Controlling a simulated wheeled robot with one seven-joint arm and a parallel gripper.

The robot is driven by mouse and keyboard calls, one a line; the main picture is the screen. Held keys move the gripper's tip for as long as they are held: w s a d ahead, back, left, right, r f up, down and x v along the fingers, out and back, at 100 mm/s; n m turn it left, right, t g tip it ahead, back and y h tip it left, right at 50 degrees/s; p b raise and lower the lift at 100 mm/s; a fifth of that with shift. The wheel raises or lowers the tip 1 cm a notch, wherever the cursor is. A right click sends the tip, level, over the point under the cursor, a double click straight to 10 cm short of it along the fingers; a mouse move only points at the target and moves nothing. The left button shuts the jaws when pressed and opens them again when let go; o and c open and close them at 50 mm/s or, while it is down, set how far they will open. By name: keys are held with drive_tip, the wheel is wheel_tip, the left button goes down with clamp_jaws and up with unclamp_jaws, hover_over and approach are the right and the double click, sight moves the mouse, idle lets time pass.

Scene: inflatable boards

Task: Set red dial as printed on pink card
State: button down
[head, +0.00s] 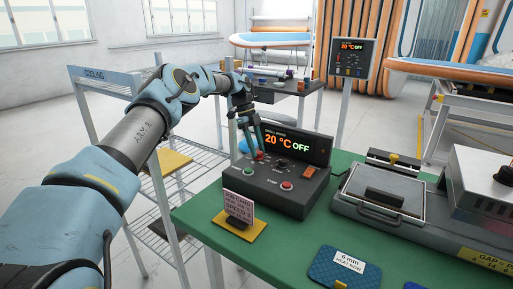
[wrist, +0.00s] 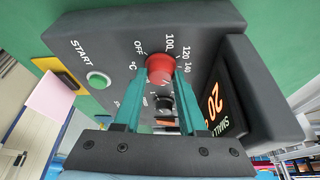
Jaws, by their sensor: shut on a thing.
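The red dial (wrist: 161,66) is on the sloping face of a dark control box (head: 272,190), with OFF, 100, 120 and 140 printed around it. Its pointer mark cannot be made out. My gripper (wrist: 160,76) has its two teal fingers on either side of the dial, shut on it. In the head view my gripper (head: 257,152) reaches down to the box's back left and mostly hides the dial. The box's display (head: 290,144) reads 20 °C OFF. The pink card (head: 239,206) stands on a yellow base in front of the box; its small print is only partly legible.
A grey press (head: 378,195) stands to the right on the green table (head: 196,215). A blue pad (head: 345,268) lies in front.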

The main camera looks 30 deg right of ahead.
drive_tip(key=shift+f+m+y+p, duration=0.15)
drive_tip(key=shift+m+y+p, duration=0.3)
drive_tip(key=shift+m, duration=0.75)
drive_tip(key=shift+c, duration=2.4)
unclamp_jaws()
drive_tip(key=shift+d, duration=0.1)
drive_tip(key=shift+r, duration=0.2)
